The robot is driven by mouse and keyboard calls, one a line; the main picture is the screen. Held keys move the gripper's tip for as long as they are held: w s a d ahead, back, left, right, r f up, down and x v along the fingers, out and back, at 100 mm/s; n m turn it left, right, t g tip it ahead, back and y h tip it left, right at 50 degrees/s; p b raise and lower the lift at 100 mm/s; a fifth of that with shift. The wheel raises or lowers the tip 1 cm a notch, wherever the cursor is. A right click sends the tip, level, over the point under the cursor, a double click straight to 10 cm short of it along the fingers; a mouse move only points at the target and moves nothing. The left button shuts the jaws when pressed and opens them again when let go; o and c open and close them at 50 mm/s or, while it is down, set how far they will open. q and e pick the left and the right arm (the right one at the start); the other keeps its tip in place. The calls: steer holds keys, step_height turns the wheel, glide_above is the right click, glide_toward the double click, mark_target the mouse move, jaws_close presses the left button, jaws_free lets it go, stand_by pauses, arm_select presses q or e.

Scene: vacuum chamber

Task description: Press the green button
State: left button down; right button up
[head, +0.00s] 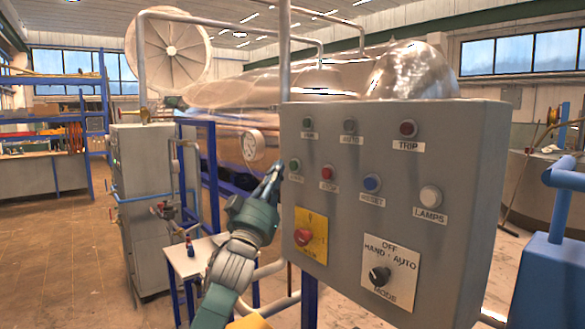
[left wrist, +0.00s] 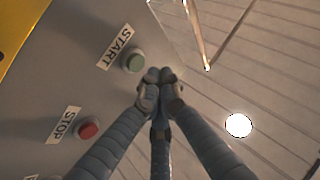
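The green button (head: 295,165) sits at the left edge of the grey control panel (head: 455,150), in the row below the top lamps. In the left wrist view the green button (left wrist: 134,62) is beside a START label, with the red STOP button (left wrist: 88,128) farther left. My left gripper (head: 277,167) is shut and empty, its fingers pointing up just left of the green button. In the left wrist view its fingertips (left wrist: 158,76) are together, just right of and below the button, over the panel's edge. They look apart from the button. My right gripper is not in view.
The panel also carries a blue RESET button (head: 372,183), a white LAMPS button (head: 430,195), a red stop button on a yellow plate (head: 305,237) and a black mode knob (head: 380,276). A small white table (head: 190,262) stands behind my left arm.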

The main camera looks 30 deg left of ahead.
arm_select(q)
steer(key=shift+w+d, duration=0.25)
steer(key=shift+w, duration=0.2)
stand_by(1.2)
steer(key=shift+w+d, duration=0.15)
steer(key=shift+w, duration=0.25)
steer(key=shift+w+d, duration=0.15)
steer(key=shift+w, duration=0.2)
stand_by(0.7)
stand_by(0.3)
steer(key=shift+s+a, duration=0.3)
steer(key=shift+s, duration=0.45)
steer(key=s, duration=0.1)
steer(key=s+a, duration=0.1)
steer(key=s, duration=0.1)
steer(key=s+a, duration=0.1)
steer(key=shift+s+p, duration=0.3)
steer(key=shift+p, duration=0.1)
